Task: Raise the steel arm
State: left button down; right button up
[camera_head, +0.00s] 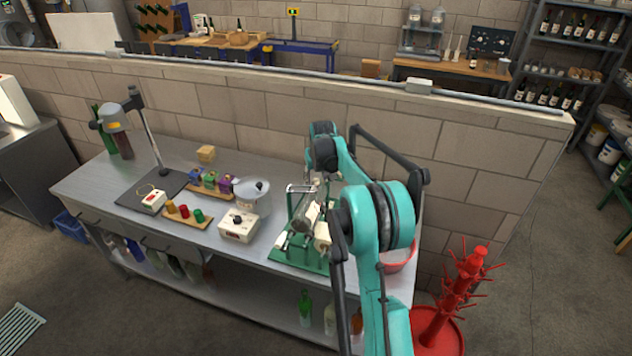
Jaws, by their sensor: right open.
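A green-based bench machine (299,257) with steel and cream rollers stands on the steel workbench, right of centre. A steel arm (299,188) with a crossbar shows at its top, upper left. My teal right arm reaches over the bench from the lower right and bends down beside the machine. My right gripper (321,187) is open, close to the right of the steel arm. Its fingertips are small and partly hidden by my own arm, so I cannot tell whether they touch the machine. My left gripper is not in view.
The workbench (225,165) also holds a white device with a metal pot (238,225), a stand with a lamp-like head (116,120), and trays of coloured pieces (186,215). A low block wall runs behind. A red bottle tree (455,295) stands on the floor at right.

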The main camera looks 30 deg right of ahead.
aim_at(316, 179)
jog(key=shift+x, duration=1.65)
grip_shut()
